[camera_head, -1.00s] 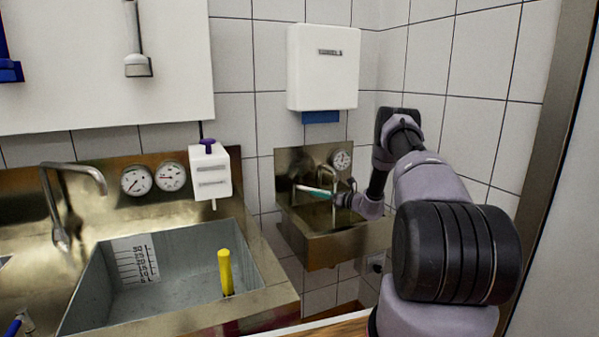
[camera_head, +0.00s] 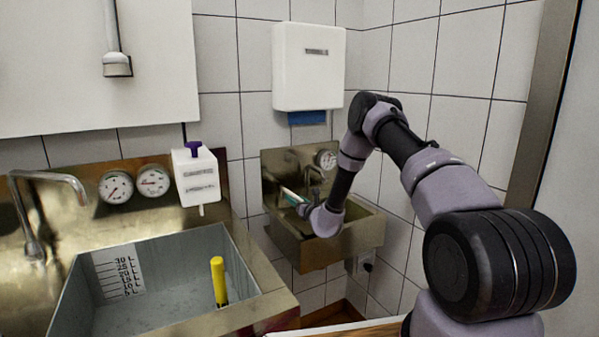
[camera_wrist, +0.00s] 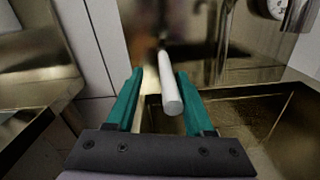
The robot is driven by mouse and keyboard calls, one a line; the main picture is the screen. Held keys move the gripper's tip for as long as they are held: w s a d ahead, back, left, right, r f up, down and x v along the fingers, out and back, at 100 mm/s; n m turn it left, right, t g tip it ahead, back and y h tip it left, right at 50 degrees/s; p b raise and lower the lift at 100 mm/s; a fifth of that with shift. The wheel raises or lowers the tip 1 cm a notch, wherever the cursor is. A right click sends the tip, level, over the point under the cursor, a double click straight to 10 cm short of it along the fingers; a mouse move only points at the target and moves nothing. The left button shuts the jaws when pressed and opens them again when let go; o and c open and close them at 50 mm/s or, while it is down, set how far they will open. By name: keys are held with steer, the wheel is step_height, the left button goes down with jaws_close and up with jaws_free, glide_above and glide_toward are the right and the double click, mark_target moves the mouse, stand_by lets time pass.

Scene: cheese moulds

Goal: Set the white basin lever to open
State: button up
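The white basin lever (camera_wrist: 170,92) is a white rod in the wrist view, running from the steel back panel toward me. My gripper (camera_wrist: 160,72) has two teal fingers, open, one on each side of the lever. A gap shows on both sides, so the fingers do not grip it. In the head view my gripper (camera_head: 291,197) is small, at the left part of the small steel wall basin (camera_head: 340,245). The lever cannot be told clearly from the fingers there.
The basin's tap (camera_wrist: 222,45) and gauge (camera_wrist: 272,8) are close on the right in the wrist view. A larger sink (camera_head: 170,262) with a yellow tube (camera_head: 218,282) stands to the left. A white soap dispenser (camera_head: 196,178) hangs between them, and a towel dispenser (camera_head: 308,68) is above.

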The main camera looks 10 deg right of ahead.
steer(key=v, duration=1.1)
steer(key=s+a+r+n+g+y, duration=0.1)
steer(key=a+r+n+y, duration=0.3)
steer(key=r, duration=0.4)
steer(key=s+a+r+n+g+y, duration=0.2)
steer(key=a+r+n+g+y, duration=0.1)
steer(key=r, duration=0.5)
steer(key=shift+a+n+y, duration=0.4)
steer(key=shift+a+n, duration=0.15)
steer(key=shift+n, duration=0.05)
steer(key=shift+r, duration=0.1)
